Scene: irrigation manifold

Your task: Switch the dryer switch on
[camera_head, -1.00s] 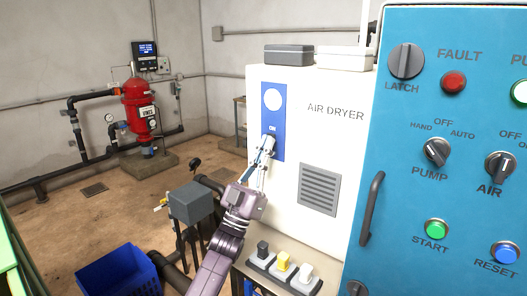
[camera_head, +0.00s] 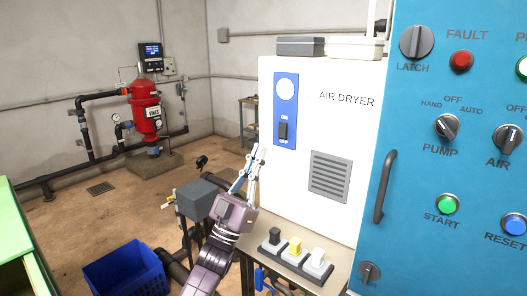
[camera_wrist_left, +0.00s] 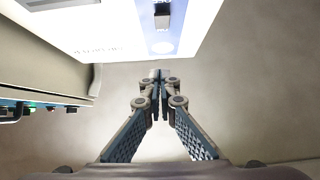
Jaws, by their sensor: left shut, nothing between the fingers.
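The dryer switch (camera_head: 283,130) is a small black switch between the words ON above and OFF below. It sits on a blue plate (camera_head: 292,108) on the white air dryer (camera_head: 340,125), under a round pale lamp (camera_head: 286,89). I cannot tell for sure which way the switch is set. My left gripper (camera_head: 257,152) is shut and empty, left of and a little below the switch, apart from it. In the left wrist view its fingertips (camera_wrist_left: 160,76) are together, and the switch (camera_wrist_left: 162,17) shows beyond them at the top. My right gripper is not in view.
A blue control cabinet (camera_head: 460,180) with knobs, buttons and a handle (camera_head: 384,187) stands close at the right. A grey box (camera_head: 200,198) and a blue crate (camera_head: 125,272) stand at the left.

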